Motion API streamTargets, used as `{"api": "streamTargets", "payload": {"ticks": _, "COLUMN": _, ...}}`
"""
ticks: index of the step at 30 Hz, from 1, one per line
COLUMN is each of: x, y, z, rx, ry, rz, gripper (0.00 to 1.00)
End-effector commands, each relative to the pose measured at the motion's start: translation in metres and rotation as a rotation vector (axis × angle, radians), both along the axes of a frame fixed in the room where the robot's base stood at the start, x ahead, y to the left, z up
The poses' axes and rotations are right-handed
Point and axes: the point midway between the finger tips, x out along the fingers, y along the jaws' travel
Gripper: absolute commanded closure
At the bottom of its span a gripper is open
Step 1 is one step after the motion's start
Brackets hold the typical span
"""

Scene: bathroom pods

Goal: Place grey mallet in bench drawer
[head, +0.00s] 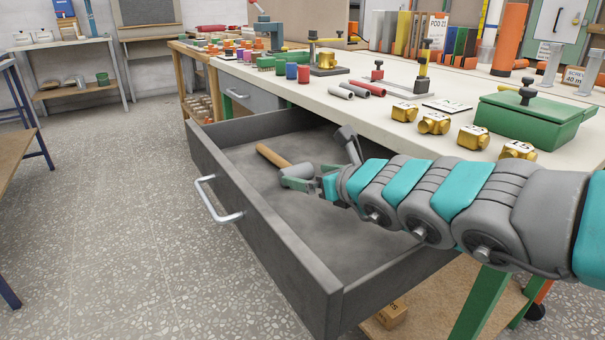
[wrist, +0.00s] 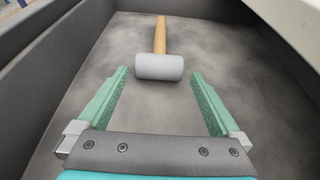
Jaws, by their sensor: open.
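The grey mallet (wrist: 160,67) lies on the floor of the open bench drawer (head: 262,222). Its grey cylindrical head is nearest my gripper in the wrist view, and its wooden handle (wrist: 160,35) points away. In the head view the handle (head: 272,156) shows to the left of the head, which my gripper partly hides. My gripper (wrist: 160,98) is open and empty inside the drawer. Its green fingers stand apart, one to each side of the line to the mallet head, with a gap before the head. The drawer's front has a silver handle (head: 219,200).
The bench top (head: 330,104) above the drawer holds brass fittings (head: 434,123), grey and red tubes (head: 366,88) and a green box (head: 522,125). The drawer walls stand around my gripper. Open speckled floor (head: 110,200) lies to the left.

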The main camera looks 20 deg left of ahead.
Motion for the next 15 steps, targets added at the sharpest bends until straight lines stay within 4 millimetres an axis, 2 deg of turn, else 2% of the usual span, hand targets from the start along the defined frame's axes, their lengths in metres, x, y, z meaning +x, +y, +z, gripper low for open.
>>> {"api": "streamTargets", "payload": {"ticks": 9, "x": -0.031, "y": -0.035, "z": 0.019, "rx": 0.002, "ry": -0.002, "rz": 0.0, "gripper": 0.0}}
{"api": "streamTargets", "payload": {"ticks": 15, "x": -0.041, "y": -0.048, "z": 0.022, "rx": -0.001, "ry": 0.002, "rz": -0.002, "gripper": 0.0}}
